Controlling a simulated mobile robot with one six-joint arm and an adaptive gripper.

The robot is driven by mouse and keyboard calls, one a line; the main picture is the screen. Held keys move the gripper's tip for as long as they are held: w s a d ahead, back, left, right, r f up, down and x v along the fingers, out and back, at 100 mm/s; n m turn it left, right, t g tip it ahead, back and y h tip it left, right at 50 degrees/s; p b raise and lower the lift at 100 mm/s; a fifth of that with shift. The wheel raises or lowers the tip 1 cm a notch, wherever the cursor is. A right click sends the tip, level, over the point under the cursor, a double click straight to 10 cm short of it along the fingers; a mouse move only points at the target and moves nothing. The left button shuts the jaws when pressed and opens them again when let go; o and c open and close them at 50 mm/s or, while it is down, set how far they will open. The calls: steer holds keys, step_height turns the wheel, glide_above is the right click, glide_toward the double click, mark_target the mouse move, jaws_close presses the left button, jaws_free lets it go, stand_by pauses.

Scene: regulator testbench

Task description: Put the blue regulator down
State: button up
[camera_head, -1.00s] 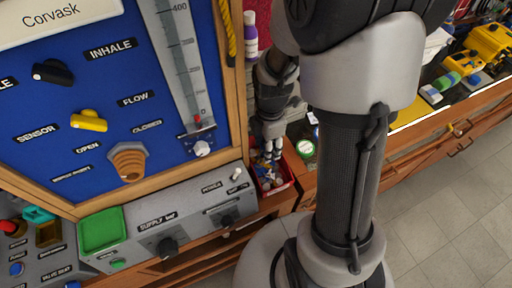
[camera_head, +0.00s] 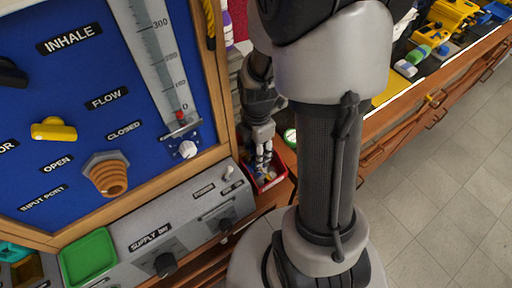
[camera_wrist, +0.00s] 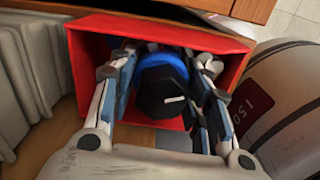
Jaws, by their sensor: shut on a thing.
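My gripper (camera_wrist: 163,65) is shut on the blue regulator (camera_wrist: 160,62), which has a blue body and a dark knob with a white mark. In the wrist view the regulator sits between my fingers, inside the outline of a red bin (camera_wrist: 86,85). In the head view my gripper (camera_head: 263,158) points down into the red bin (camera_head: 283,182). The regulator cannot be made out clearly there. Whether it touches the bin's floor cannot be told.
Small items lie in the bin around my fingers. A blue test panel (camera_head: 75,95) with knobs and a gauge stands at left. A grey supply box (camera_head: 195,228) is beside the bin. A large rounded body with a red label (camera_wrist: 265,110) is close on the right in the wrist view.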

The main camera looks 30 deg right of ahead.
steer(key=o, duration=1.5)
steer(key=shift+f, duration=0.1)
step_height(320, 180, up, 12)
steer(key=p, duration=0.4)
steer(key=shift+r+p, duration=0.2)
steer(key=shift+p, duration=0.1)
